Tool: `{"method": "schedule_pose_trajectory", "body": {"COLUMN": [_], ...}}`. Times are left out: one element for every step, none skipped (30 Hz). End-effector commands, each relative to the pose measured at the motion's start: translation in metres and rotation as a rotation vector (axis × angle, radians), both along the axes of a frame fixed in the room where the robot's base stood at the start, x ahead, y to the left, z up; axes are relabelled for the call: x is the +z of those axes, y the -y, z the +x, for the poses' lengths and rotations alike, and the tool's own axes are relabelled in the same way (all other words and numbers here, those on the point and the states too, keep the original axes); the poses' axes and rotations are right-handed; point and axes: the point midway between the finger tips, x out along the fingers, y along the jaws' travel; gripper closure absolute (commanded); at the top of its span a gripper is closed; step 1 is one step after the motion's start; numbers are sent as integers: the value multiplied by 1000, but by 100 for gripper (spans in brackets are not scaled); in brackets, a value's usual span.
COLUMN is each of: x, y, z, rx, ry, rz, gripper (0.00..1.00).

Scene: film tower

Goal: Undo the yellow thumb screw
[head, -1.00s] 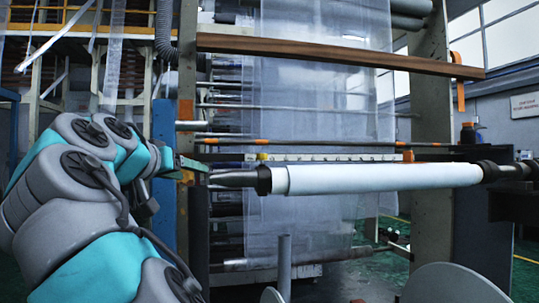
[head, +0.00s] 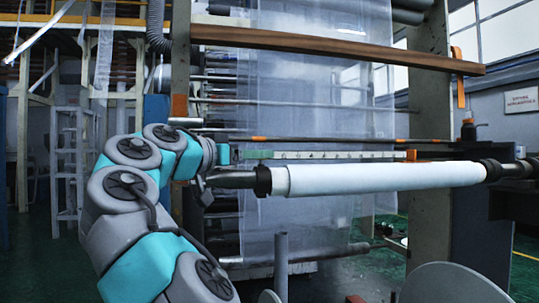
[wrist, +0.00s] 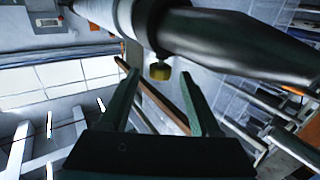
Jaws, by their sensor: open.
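The screw is hidden there.
The tapered metal shaft (head: 231,180) runs left from the collar, close to my arm. A wooden beam (head: 330,47) crosses above, and a white marked strip (head: 340,156) lies behind the roll. A clear film sheet (head: 315,100) hangs behind. Round grey discs (head: 450,285) stand below.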

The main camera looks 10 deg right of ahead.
Motion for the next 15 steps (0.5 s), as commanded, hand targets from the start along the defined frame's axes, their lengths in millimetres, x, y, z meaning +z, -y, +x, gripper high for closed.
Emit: {"method": "schedule_pose_trajectory", "body": {"x": [-1, 0, -1, -1, -1, -1, -1, -1, -1, -1, -1, -1, -1, -1, -1], "y": [7, 11, 16, 21, 25, 30, 34, 37, 40, 42, 44, 46, 47, 47, 47], "z": [4, 7, 10, 13, 16, 19, 22, 25, 28, 29, 31, 32, 33, 33, 33], "rx": [-3, -3, -4, -5, -5, -5, -5, -3, -2, -2, -1, -1, -1, 0, 0], "ry": [-1, -3, -3, -4, -4, -4, -5, -5, -4, -4, -3, -3, -3, -3, -3], "rz": [2, 2, 3, 4, 4, 4, 3, 3, 2, 2, 1, 1, 1, 1, 2], "gripper": [36, 36, 36, 36, 36, 36, 36, 36, 36, 36, 36, 36, 36, 36, 36]}}
